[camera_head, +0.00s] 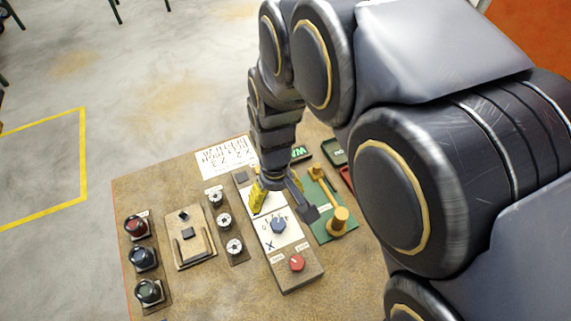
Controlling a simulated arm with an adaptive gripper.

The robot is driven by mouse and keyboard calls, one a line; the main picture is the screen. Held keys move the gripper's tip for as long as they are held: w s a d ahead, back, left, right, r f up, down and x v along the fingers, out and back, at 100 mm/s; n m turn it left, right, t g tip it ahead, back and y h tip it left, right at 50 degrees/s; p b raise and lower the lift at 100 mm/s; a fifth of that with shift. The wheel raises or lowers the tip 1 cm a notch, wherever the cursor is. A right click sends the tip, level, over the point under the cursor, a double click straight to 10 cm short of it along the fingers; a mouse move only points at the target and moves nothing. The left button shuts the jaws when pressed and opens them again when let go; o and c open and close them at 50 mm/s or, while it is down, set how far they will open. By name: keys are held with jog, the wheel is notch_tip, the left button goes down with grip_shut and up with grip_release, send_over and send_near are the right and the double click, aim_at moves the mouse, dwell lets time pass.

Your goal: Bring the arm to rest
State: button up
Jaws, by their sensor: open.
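My gripper (284,200) is open, with its fingers pointing down over the control panel (288,279) on the brown table. One finger is yellow and the other is dark. The panel carries a blue knob (278,224) and a red knob (296,263), just in front of my gripper. My dark jointed arm reaches in from the right and hides the right part of the table. I cannot tell whether the fingertips touch the panel. Nothing shows held between the fingers.
A green board with a brass piece (339,219) lies right of my gripper. To the left are a strip of round white-topped parts (224,220), a tan fixture (190,252) and dark jars, one red-topped (135,225). A printed sheet (222,157) lies at the back edge.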

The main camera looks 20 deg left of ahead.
jog(key=d+r+m, duration=0.2)
jog(key=d+r, duration=0.3)
jog(key=d, duration=0.3)
jog(key=s+d+r+m+g, duration=0.1)
jog(key=s+d+r+m, duration=0.6)
jog(key=s+d, duration=0.6)
jog(key=shift+s+d+r+g, duration=0.3)
jog(key=shift+d+r+g, duration=0.1)
jog(key=shift+d+r, duration=0.25)
